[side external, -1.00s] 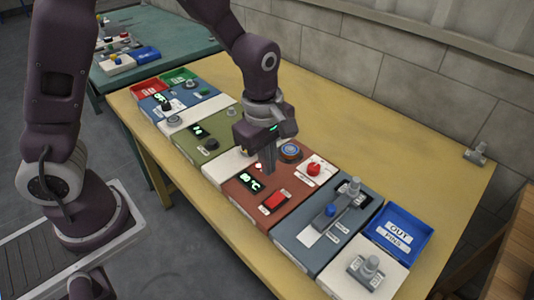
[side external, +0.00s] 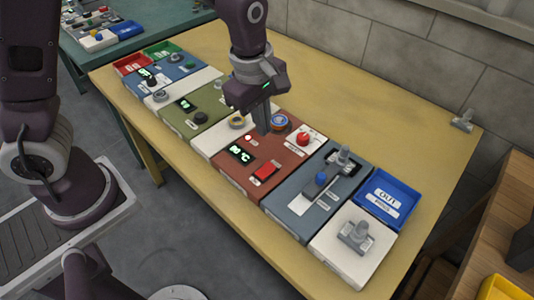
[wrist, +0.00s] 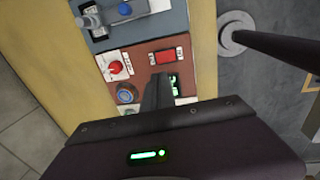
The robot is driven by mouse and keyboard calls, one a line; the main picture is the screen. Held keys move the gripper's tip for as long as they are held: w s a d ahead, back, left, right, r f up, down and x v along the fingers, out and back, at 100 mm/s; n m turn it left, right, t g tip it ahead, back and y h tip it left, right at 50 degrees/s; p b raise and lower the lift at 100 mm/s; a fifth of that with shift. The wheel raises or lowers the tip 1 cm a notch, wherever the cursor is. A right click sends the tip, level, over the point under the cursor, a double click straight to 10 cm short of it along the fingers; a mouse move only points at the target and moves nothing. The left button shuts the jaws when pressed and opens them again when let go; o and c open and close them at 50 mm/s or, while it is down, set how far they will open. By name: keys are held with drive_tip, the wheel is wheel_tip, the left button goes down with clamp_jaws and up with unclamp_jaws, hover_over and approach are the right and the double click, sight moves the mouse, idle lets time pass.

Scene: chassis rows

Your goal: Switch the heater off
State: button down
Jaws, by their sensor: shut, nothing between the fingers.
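The red-brown panel (side external: 223,165) carries a green-lit °C display (side external: 240,154) and a red rocker switch (side external: 265,172); I take it as the heater. A small whitish lamp sits behind the display. The switch also shows in the wrist view (wrist: 165,57). A red knob (side external: 304,138) stands on a white plate at the panel's back right, and a round blue button (side external: 279,121) is at its back. My gripper (side external: 263,132) is shut and empty, above the panel's back part and apart from the switch. In the wrist view its fingers partly cover the display (wrist: 174,82).
A blue-grey panel (side external: 290,205) with a blue-knobbed lever adjoins on the right, then a white block (side external: 335,260) and a blue OUT tray (side external: 387,198). A green panel (side external: 187,122) lies left. The yellow table (side external: 400,125) is clear behind.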

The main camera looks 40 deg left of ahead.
sight(269, 167)
drive_tip(key=f, duration=0.4)
drive_tip(key=w+f, duration=0.1)
drive_tip(key=f, duration=0.8)
drive_tip(key=shift+w, duration=0.4)
drive_tip(key=shift+f+g, duration=0.25)
drive_tip(key=shift+g, duration=0.05)
drive_tip(key=shift+s+r, duration=0.15)
drive_tip(key=shift+s, duration=0.6)
